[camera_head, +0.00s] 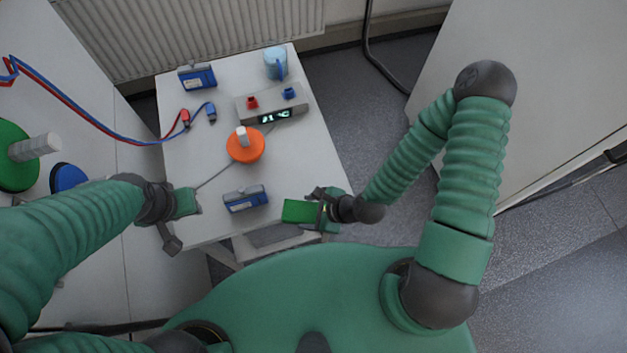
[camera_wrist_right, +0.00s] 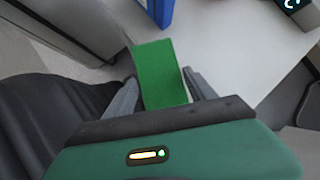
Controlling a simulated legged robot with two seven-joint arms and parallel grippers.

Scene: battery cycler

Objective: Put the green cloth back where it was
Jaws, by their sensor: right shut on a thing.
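The green cloth (camera_head: 299,211) is a small flat rectangle at the table's near right edge. My right gripper (camera_head: 322,212) is shut on it. In the wrist view the cloth (camera_wrist_right: 160,72) stands out beyond the two fingers, and its lower end lies between them (camera_wrist_right: 163,92). The cloth looks raised at the table's edge; I cannot tell whether it touches the top. My left gripper (camera_head: 180,222) is at the table's left edge, away from the cloth. Its fingertips are unclear, so I cannot tell whether it is open.
On the white table (camera_head: 205,155) are a near blue-grey battery (camera_head: 246,199), a far one (camera_head: 197,77), an orange disc (camera_head: 246,148) with a peg, a cycler box with display (camera_head: 272,104) and a blue cup (camera_head: 275,64). Red and blue leads (camera_head: 90,115) cross the left.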

